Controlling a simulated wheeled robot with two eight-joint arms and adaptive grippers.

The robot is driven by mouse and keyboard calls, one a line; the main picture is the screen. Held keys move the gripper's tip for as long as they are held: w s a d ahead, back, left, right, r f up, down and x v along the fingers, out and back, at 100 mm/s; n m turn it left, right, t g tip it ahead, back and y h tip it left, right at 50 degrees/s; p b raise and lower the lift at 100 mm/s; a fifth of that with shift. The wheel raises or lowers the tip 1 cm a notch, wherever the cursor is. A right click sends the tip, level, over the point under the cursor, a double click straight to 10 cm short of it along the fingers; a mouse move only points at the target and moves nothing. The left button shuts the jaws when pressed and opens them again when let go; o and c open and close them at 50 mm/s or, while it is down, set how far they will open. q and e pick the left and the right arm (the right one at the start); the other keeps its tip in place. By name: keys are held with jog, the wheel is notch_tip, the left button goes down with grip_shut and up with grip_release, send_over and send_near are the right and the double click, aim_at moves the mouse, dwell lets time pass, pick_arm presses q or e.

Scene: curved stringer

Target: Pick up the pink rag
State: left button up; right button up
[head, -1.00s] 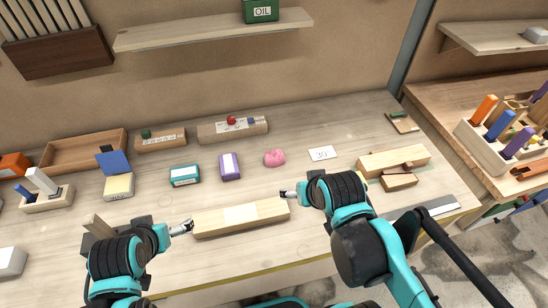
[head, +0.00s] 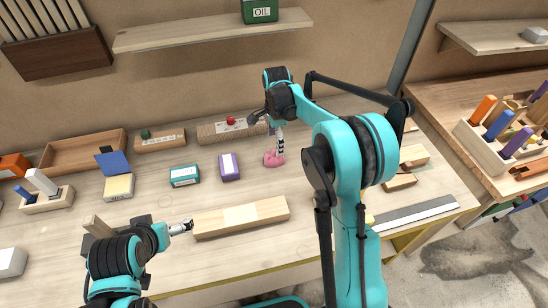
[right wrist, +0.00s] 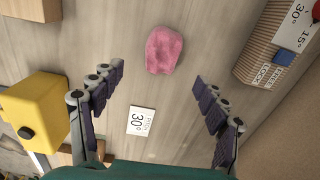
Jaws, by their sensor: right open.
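The pink rag (head: 270,160) lies crumpled on the bench behind the long wooden piece. It also shows in the right wrist view (right wrist: 164,50), ahead of the fingertips. My right gripper (head: 280,143) points down at the rag from above, and its arm comes in from the right. In the right wrist view its two fingers (right wrist: 158,76) are spread wide with nothing between them and do not touch the rag. My left gripper (head: 190,226) is at the left end of the long wooden piece (head: 240,217); its fingers are too small to read.
A purple box (head: 229,167) and a teal box (head: 184,176) stand left of the rag. A wooden block with marked angles (head: 215,132) is behind it.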

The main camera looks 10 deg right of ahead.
aim_at(274, 153)
notch_tip(274, 153, down, 3)
jog(key=shift+w+r+b, duration=0.1)
jog(key=shift+w+b, duration=0.05)
jog(key=shift+b, duration=0.25)
jog(key=f, duration=0.2)
jog(key=f+b, duration=0.2)
jog(key=f, duration=0.1)
jog(key=shift+w+a+f, duration=0.1)
jog(key=shift+a+f, duration=0.15)
jog(key=shift+f, duration=0.05)
jog(key=shift+r, duration=0.1)
jog(key=c, duration=1.2)
